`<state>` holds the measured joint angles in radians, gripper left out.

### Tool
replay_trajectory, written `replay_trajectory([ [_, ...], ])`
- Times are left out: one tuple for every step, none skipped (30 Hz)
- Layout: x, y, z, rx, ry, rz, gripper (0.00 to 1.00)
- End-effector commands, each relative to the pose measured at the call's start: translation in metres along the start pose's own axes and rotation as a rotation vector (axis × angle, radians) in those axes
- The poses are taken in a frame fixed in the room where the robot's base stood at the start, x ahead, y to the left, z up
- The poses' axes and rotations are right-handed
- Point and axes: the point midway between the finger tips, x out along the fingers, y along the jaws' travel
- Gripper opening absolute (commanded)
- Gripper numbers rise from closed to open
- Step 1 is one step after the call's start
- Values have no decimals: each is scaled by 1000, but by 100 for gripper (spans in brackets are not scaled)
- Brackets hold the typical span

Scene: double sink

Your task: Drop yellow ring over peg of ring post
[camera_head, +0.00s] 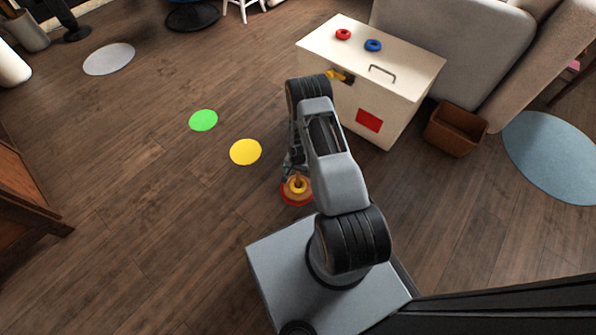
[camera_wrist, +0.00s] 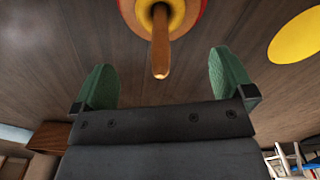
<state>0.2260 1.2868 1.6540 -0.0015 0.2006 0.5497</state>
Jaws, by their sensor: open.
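The ring post has a red round base (camera_head: 291,200) and stands on the floor beside my base. In the wrist view its wooden peg (camera_wrist: 160,52) points toward the camera. The yellow ring (camera_head: 298,186) lies low around the peg, over the red base; it also shows in the wrist view (camera_wrist: 177,14), cut off by the top edge. My gripper (camera_wrist: 163,62) is open, its two green fingers apart and empty. The peg's tip appears between them in the picture; the fingers do not appear to touch the ring. In the head view my arm mostly hides the gripper.
A white cabinet (camera_head: 402,92) stands behind, with a red ring (camera_head: 343,34) and a blue ring (camera_head: 373,45) on top. A brown bin (camera_head: 455,130) stands to its right. Flat yellow (camera_head: 245,152) and green (camera_head: 203,120) discs lie on open floor at left.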

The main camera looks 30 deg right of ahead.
Motion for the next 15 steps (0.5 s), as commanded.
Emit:
replay_trajectory([
  [-14,0,-1,0,2,-1,100],
  [-20,-1,-1,0,3,-2,100],
  [-28,0,-1,0,2,-1,100],
  [-35,0,-1,0,3,-2,100],
  [-42,-1,-1,0,3,-2,100],
  [-50,0,-1,0,3,-2,100],
  [-56,0,-1,0,3,-2,100],
  [-62,0,-1,0,2,-1,100],
  [-70,0,-1,0,2,-2,100],
  [-76,0,0,0,1,-1,100],
  [-81,0,-1,0,1,-1,100],
  [-88,0,-1,0,2,-1,100],
  [-93,0,-1,0,2,-1,100],
  [-97,0,0,0,2,-1,100],
  [-103,0,-1,0,2,-1,100],
])
